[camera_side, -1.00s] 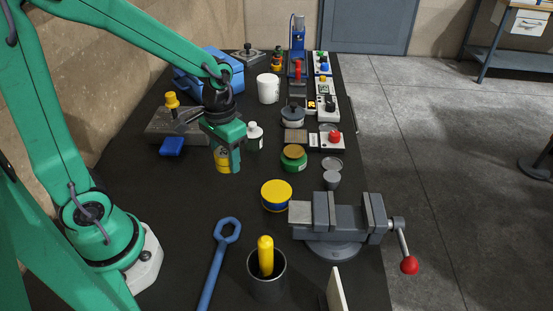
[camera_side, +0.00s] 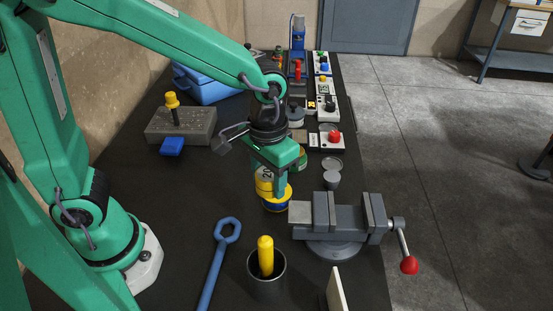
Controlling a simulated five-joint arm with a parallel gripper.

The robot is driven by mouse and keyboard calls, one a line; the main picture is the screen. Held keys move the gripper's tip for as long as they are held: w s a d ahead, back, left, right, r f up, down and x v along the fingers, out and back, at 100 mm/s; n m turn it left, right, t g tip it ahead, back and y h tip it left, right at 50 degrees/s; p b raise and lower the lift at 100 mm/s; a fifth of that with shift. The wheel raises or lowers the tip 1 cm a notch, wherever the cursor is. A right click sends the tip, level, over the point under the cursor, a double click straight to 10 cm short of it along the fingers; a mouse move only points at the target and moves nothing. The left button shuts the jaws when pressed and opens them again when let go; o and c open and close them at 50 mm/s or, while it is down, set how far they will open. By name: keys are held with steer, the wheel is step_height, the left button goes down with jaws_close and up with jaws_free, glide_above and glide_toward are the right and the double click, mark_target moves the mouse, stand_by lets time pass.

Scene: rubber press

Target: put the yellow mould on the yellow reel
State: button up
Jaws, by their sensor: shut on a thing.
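The yellow mould (camera_side: 263,186) is a small yellow cylinder with a pale band and dark marking. My gripper (camera_side: 271,187) is shut on it, pointing down, and partly covers it. The yellow reel (camera_side: 276,207) has a yellow top and a blue side and stands on the dark table, left of the vise. The mould is over the left and back part of the reel's top in this view. I cannot tell whether the mould touches the reel or hangs just above it.
A grey vise (camera_side: 335,222) stands close to the reel's right. A dark cup with a yellow handle (camera_side: 265,256) and a blue wrench (camera_side: 219,262) lie nearer. A grey cup (camera_side: 332,179) is behind the vise. The table left of the reel is clear.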

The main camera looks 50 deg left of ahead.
steer(key=shift+s+d+r, duration=0.2)
steer(key=shift+d, duration=0.45)
steer(key=shift+s+d+r, duration=0.15)
steer(key=shift+d, duration=0.5)
steer(key=w+a+f, duration=0.2)
steer(key=a, duration=0.1)
steer(key=w+a+f, duration=0.2)
steer(key=w, duration=0.1)
steer(key=w+a+f, duration=0.3)
steer(key=shift+a, duration=0.3)
steer(key=shift+f, duration=2)
steer(key=shift+f, duration=0.2)
steer(key=o, duration=1.1)
steer(key=shift+r, duration=0.1)
step_height(320, 180, up, 12)
steer(key=shift+r, duration=0.1)
